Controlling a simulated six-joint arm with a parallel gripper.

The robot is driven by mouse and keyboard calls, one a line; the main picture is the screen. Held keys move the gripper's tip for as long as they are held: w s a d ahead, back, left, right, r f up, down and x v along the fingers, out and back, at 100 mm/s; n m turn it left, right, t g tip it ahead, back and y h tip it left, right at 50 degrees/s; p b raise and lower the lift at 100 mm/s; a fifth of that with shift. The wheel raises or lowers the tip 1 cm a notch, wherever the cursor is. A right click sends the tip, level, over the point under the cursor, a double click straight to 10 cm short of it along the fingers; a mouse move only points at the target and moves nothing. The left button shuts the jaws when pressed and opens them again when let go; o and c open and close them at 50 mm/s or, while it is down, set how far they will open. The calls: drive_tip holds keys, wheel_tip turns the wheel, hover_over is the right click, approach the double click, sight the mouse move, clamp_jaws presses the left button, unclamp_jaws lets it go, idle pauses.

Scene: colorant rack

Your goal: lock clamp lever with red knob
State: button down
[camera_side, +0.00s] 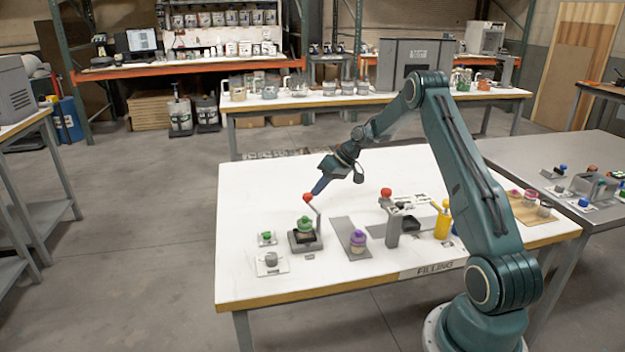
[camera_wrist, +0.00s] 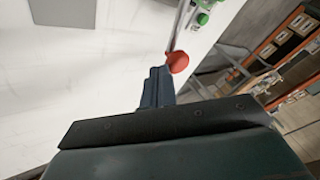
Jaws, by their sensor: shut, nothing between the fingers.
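The clamp lever's red knob (camera_side: 308,197) tops a thin lever rising from the dark clamp base (camera_side: 305,242). The lever leans left, over a jar with a green lid (camera_side: 305,223) in the clamp. My gripper (camera_side: 317,191) is shut and empty, its tip beside the red knob on the upper right. In the wrist view the red knob (camera_wrist: 178,62) sits just right of the tip of my shut fingers (camera_wrist: 161,70). The two look very close; I cannot tell whether they touch. Part of the lever is blurred or hidden there.
A purple-lidded jar (camera_side: 358,240) stands on a grey strip right of the clamp. A grey stand (camera_side: 393,226) carries another red knob (camera_side: 386,192). A yellow bottle (camera_side: 442,222) is farther right. Small items (camera_side: 271,260) lie front left. The table's back is clear.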

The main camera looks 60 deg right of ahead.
drive_tip(key=shift+w+a+n+g+y, duration=0.5)
drive_tip(key=shift+w+n+y, duration=0.15)
drive_tip(key=shift+n, duration=0.55)
drive_tip(key=shift+w+a, duration=0.8)
drive_tip(key=shift+a, duration=0.15)
drive_tip(key=shift+w+a+n+g+y, duration=0.25)
drive_tip(key=shift+a+n+g, duration=0.15)
drive_tip(key=shift+n, duration=0.3)
drive_tip(key=a+n, duration=0.1)
drive_tip(key=a, duration=0.1)
drive_tip(key=a+n+g, duration=0.1)
drive_tip(key=a, duration=0.2)
drive_tip(key=shift+w+a+y, duration=0.15)
drive_tip(key=shift+w+y, duration=0.05)
drive_tip(key=shift+y, duration=0.1)
drive_tip(key=shift+a, duration=0.2)
drive_tip(key=shift+r, duration=0.1)
drive_tip(key=v, duration=0.7)
